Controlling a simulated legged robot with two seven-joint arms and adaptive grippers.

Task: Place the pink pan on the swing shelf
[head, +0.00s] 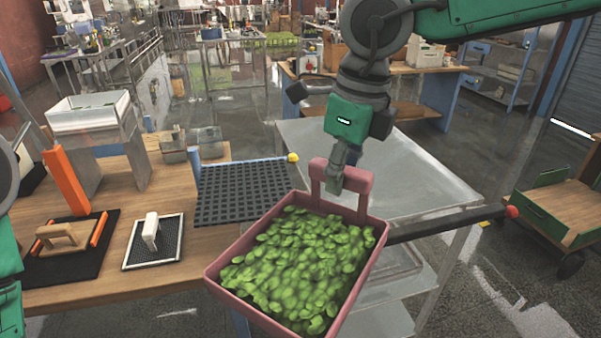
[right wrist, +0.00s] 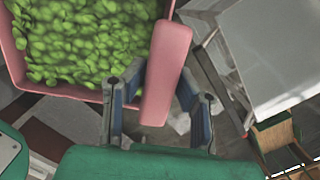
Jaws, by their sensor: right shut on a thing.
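The pink pan (head: 213,277) is full of green leaf-like pieces (head: 300,262). Its raised pink handle (head: 361,181) is at the far side of the pan. My right gripper (head: 338,180) is shut on this handle. The right wrist view shows the fingers (right wrist: 158,98) on either side of the pink handle (right wrist: 166,72). The black grid shelf (head: 243,190), which looks like the swing shelf, is left of the handle and behind the pan. The pan's left far edge overlaps the shelf's near corner in the picture. My left gripper is out of view.
A metal table (head: 425,160) stands behind the pan. A dark bar with a red tip (head: 450,222) sticks out right of the pan.

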